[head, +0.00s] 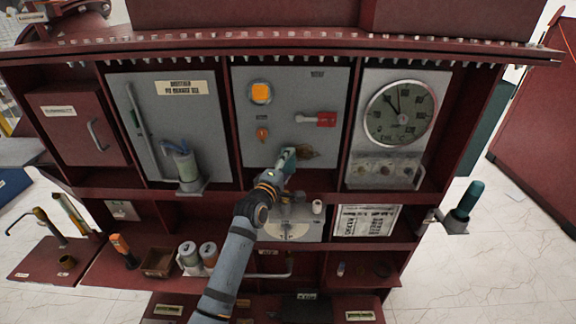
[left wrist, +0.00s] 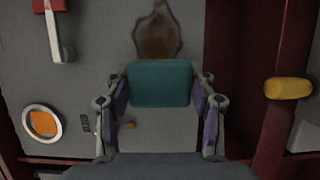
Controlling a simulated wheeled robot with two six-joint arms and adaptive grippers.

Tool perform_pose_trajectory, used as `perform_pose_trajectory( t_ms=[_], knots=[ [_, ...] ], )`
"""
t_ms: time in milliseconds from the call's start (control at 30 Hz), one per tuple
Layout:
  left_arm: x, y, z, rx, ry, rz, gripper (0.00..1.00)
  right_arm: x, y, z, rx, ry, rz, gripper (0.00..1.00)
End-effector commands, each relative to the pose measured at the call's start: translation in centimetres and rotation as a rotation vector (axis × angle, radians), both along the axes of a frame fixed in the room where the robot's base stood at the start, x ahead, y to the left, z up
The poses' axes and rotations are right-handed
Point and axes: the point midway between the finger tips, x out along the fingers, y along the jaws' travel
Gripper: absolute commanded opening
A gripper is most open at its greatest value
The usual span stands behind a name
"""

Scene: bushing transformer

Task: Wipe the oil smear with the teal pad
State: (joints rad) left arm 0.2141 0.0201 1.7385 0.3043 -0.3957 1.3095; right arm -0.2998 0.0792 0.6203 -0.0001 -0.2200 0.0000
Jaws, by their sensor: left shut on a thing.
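The brown oil smear (head: 308,153) is on the lower part of the grey middle panel. It shows as a dark, irregular patch in the left wrist view (left wrist: 157,35). My left gripper (head: 286,165) is shut on the teal pad (head: 290,156), in front of the panel and just left of the smear. In the left wrist view the pad (left wrist: 160,83) is held between the two fingers of the gripper (left wrist: 160,92), and the smear lies just above it. I cannot tell whether the pad touches the panel. My right gripper is not in view.
A large gauge (head: 400,112) is to the right. A yellow knob (left wrist: 288,88) shows in the wrist view.

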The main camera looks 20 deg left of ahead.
Motion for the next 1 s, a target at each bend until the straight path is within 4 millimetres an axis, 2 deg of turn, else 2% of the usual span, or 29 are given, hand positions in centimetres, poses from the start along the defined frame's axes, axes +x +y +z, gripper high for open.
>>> perform_pose_trajectory(
  t_ms=[367,700,1000],
  knots=[
    [0.6,0.1,0.1,0.0,-0.001,0.0,0.31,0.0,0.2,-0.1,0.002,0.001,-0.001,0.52],
    [1.3,-3.0,0.2,-0.002,-0.001,0.0,0.31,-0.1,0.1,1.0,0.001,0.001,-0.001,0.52],
    [1.5,-3.7,0.1,-0.001,-0.001,0.0,0.31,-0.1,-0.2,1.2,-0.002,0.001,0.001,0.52]
  ],
)
